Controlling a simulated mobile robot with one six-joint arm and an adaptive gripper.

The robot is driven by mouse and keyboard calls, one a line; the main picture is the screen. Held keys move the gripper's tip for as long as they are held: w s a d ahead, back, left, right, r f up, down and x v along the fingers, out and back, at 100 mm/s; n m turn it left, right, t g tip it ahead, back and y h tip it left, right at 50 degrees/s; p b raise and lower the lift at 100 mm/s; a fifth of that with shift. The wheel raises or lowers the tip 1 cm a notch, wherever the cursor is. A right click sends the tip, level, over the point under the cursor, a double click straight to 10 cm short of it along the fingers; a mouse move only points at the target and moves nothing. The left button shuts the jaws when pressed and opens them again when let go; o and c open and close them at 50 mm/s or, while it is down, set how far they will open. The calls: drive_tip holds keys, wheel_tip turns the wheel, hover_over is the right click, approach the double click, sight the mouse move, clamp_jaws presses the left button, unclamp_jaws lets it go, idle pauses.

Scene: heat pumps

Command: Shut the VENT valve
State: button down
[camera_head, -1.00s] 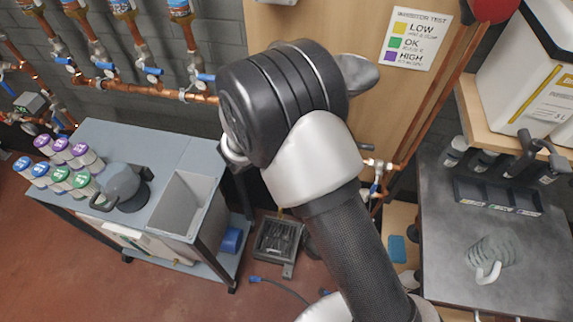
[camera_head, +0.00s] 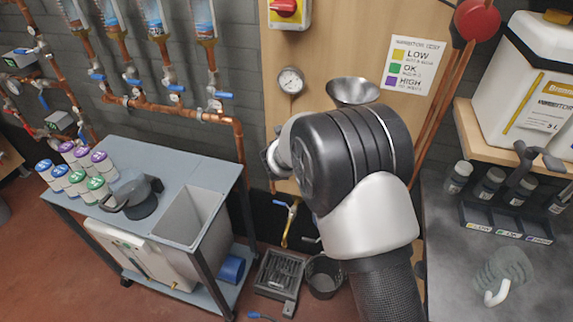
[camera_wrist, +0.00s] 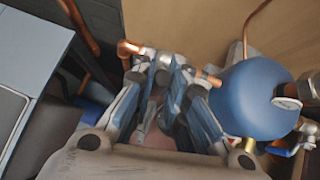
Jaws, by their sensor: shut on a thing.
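In the wrist view my gripper (camera_wrist: 163,72) has its fingers closed in on a valve fitting (camera_wrist: 150,55) on a copper pipe. The fitting sits between a copper elbow on the left and a short pipe end on the right. The fingers hide most of it, including its handle position. No VENT label is readable, so I cannot tell from lettering which valve this is. In the head view my arm hides the gripper and this fitting. A blue-handled valve (camera_head: 286,205) shows low on the board, left of my arm.
A blue round vessel (camera_wrist: 250,100) with a gauge (camera_wrist: 287,103) is close right of my gripper. A grey cart (camera_head: 170,190) with bottles stands left. A funnel (camera_head: 353,91) and gauge (camera_head: 290,80) are on the wooden board (camera_head: 330,40). A floor drain tray (camera_head: 280,275) lies below.

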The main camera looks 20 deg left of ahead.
drive_tip(key=c, duration=1.6)
unclamp_jaws()
drive_tip(key=v, duration=1.2)
